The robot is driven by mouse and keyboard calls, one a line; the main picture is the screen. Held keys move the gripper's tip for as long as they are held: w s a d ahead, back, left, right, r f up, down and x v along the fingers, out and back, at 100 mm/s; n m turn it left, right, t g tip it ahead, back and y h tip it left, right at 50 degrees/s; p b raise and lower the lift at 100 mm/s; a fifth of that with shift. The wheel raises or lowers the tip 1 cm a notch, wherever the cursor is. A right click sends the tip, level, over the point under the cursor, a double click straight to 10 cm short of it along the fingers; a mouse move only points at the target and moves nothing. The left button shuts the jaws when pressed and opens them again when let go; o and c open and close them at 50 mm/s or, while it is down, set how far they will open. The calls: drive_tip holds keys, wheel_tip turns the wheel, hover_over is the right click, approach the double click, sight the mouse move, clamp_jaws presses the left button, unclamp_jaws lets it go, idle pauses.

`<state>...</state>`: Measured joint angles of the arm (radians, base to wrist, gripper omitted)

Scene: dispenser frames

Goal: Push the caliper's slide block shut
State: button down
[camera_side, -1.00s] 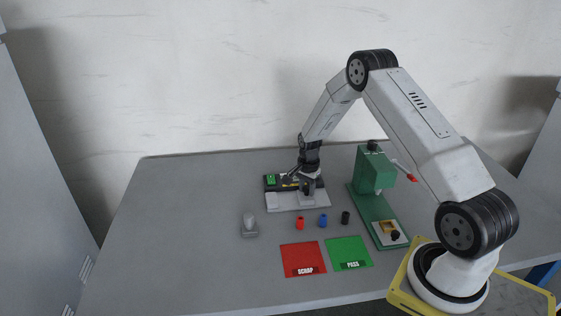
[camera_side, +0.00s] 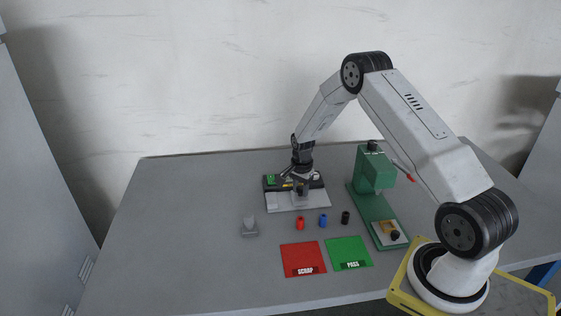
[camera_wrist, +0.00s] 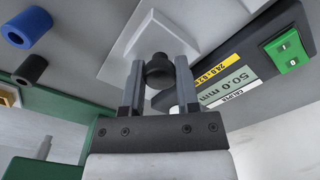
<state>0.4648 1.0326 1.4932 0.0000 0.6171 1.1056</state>
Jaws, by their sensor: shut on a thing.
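The caliper (camera_side: 283,204) lies at the back of the table, a pale plate with a dark display panel (camera_wrist: 222,87) behind it. In the wrist view the display appears to read 50.0 mm. The pale slide block (camera_wrist: 134,42) carries a black knob (camera_wrist: 159,72). My gripper (camera_wrist: 159,62) is shut on this knob, one finger on each side of it. In the side view my gripper (camera_side: 301,186) points down over the caliper and partly hides the block.
Red (camera_side: 300,223), blue (camera_side: 323,220) and black (camera_side: 346,217) cylinders stand in front of the caliper. Nearer are the red SCRAP mat (camera_side: 302,255) and green PASS mat (camera_side: 348,249). A green press (camera_side: 375,176) stands to the right. A grey fixture (camera_side: 250,230) stands left.

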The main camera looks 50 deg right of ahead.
drive_tip(key=w+a, duration=0.4)
drive_tip(key=shift+c, duration=1.7)
unclamp_jaws()
drive_tip(key=shift+s+d+r, duration=0.1)
drive_tip(key=shift+r, duration=0.1)
wheel_tip(320, 180, up, 8)
drive_tip(key=shift+f, duration=0.25)
